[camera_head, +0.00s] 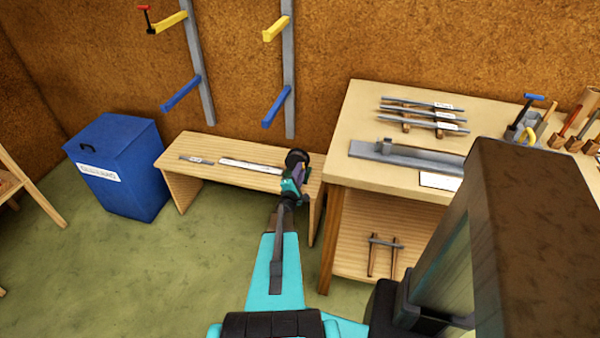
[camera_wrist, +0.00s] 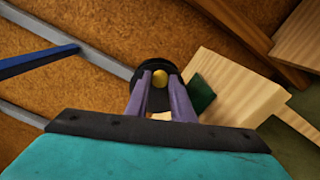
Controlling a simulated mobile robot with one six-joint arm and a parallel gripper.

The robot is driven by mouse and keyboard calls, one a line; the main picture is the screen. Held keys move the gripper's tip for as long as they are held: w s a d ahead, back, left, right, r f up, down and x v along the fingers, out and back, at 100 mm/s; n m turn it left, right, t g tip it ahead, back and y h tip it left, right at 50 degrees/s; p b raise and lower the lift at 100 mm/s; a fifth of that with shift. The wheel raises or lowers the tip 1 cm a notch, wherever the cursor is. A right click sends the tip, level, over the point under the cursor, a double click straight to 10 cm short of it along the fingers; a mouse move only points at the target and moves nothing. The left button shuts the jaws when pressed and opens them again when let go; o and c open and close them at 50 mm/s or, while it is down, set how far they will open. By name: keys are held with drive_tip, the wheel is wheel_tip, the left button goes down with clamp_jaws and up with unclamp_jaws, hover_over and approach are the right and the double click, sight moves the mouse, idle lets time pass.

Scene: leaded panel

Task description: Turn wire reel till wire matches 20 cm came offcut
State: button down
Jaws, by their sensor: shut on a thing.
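The wire reel (camera_head: 298,157) is a dark round thing at the right end of the low wooden bench (camera_head: 172,153). In the wrist view the reel (camera_wrist: 137,74) is a black disc with a yellow knob (camera_wrist: 160,78). My gripper (camera_head: 292,181) reaches it from the front. Its purple fingers (camera_wrist: 159,92) are closed around the yellow knob. A short grey strip (camera_head: 187,158) with a small label, perhaps the came offcut, lies toward the left of the bench. A longer white strip (camera_head: 250,166) lies between it and the reel. I cannot make out the wire.
A blue lidded bin (camera_head: 112,150) stands left of the bench. A taller workbench (camera_head: 365,110) with grey strips and tools stands close on the right. Wall rails with blue arms (camera_head: 278,107) rise behind. Green floor is clear at the front left.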

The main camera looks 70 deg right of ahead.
drive_tip(key=c, duration=1.5)
unclamp_jaws()
drive_tip(key=shift+a, duration=0.15)
drive_tip(key=shift+s+a+b, duration=0.2)
drive_tip(key=shift+a+b, duration=0.25)
drive_tip(key=shift+a, duration=2.95)
drive_tip(key=shift+s+a+b, duration=0.2)
drive_tip(key=shift+a+b, duration=0.25)
drive_tip(key=shift+a, duration=2.95)
